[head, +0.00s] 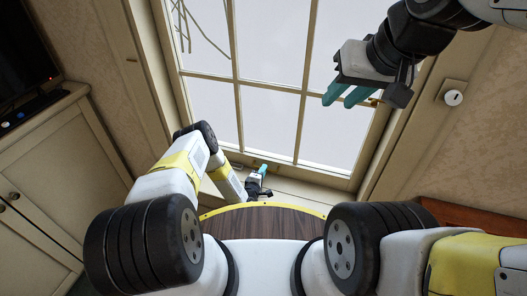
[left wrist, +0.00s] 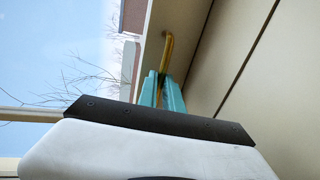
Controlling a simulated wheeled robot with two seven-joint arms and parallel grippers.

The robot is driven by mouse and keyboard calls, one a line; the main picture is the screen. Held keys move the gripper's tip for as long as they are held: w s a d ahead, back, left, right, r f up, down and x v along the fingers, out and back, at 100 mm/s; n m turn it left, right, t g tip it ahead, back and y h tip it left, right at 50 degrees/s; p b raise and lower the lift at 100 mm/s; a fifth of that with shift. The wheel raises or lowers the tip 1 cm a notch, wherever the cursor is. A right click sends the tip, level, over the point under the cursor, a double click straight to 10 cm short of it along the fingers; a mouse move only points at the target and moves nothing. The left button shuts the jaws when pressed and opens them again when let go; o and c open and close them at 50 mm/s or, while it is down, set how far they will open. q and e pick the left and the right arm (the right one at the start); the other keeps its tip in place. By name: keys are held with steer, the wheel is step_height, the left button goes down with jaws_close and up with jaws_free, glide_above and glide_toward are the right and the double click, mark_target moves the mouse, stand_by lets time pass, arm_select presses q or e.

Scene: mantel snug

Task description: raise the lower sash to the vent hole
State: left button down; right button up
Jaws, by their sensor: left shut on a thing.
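The window sash (head: 270,90) is a cream grid with several pale panes, and its bottom rail (head: 315,170) lies close above the sill. My left gripper (head: 263,169) is low at the window, by this rail. In the left wrist view its teal fingers (left wrist: 160,90) are shut on a bent brass handle (left wrist: 168,42) fixed to a cream rail. My right gripper (head: 338,103) is open and empty, in front of the window's right side. A small brass piece (head: 375,100) shows just beyond it at the right frame. I cannot make out a vent hole.
A cream cabinet (head: 45,175) with a dark screen (head: 22,60) stands at the left. A brown wooden piece (head: 475,220) is at the lower right. Bare branches show outside.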

arm_select(q)
step_height(320, 180, up, 10)
stand_by(0.4)
steer(key=shift+r, duration=0.1)
steer(key=c, duration=1.6)
jaws_free()
steer(key=shift+o, duration=0.4)
steer(key=v, duration=0.7)
steer(key=shift+s, duration=0.4)
